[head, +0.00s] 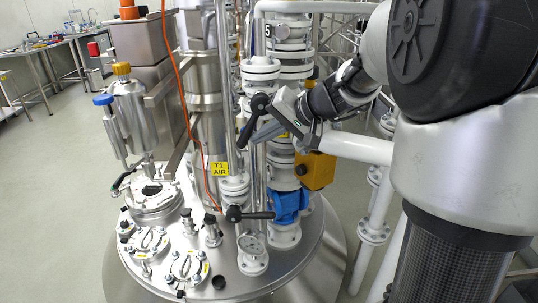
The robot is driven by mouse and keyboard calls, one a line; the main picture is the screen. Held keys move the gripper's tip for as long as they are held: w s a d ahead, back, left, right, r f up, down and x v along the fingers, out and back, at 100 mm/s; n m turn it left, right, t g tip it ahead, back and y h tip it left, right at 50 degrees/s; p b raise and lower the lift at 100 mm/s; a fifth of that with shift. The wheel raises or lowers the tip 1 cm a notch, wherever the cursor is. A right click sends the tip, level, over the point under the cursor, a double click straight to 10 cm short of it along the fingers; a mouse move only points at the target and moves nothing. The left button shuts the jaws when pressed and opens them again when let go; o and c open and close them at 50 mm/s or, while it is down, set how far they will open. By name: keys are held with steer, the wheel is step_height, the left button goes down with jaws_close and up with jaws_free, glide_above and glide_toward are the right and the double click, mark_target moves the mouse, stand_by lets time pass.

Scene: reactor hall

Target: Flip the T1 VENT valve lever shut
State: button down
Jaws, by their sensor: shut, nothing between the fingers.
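No tag reading T1 VENT is legible in the head view. A black lever (248,128) on a round black hub stands steeply slanted on the upright pipework, its lower end to the left. My gripper (257,137) is shut and empty, its fingertips just right of this lever; I cannot tell if they touch it. A second black lever (252,215) lies level, pointing right, on a lower valve. A yellow tag (219,169) reading T1 AIR hangs between the two levers' heights, left of the pipe. My gripper partly hides another yellow label (283,136) behind it.
White flanged pipes (296,60) crowd behind my gripper. A blue valve body (288,205) and a yellow box (315,170) sit below it. An orange cable (184,100) runs down at the left. The steel vessel lid (225,270) carries several fittings. Open floor (50,170) lies at the left.

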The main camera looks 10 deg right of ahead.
mark_target(244, 131)
steer(key=a+b, duration=0.2)
steer(key=shift+w+a+r+y+b, duration=0.15)
steer(key=shift+a+y+b, duration=0.15)
steer(key=shift+a+y, duration=0.1)
steer(key=shift+w+a+r+b, duration=0.15)
steer(key=shift+a+r+b, duration=0.3)
steer(key=shift+a, duration=0.2)
steer(key=shift+a+r, duration=0.1)
steer(key=shift+a, duration=0.05)
steer(key=shift+w+r, duration=0.15)
steer(key=shift+r, duration=0.15)
stand_by(1.1)
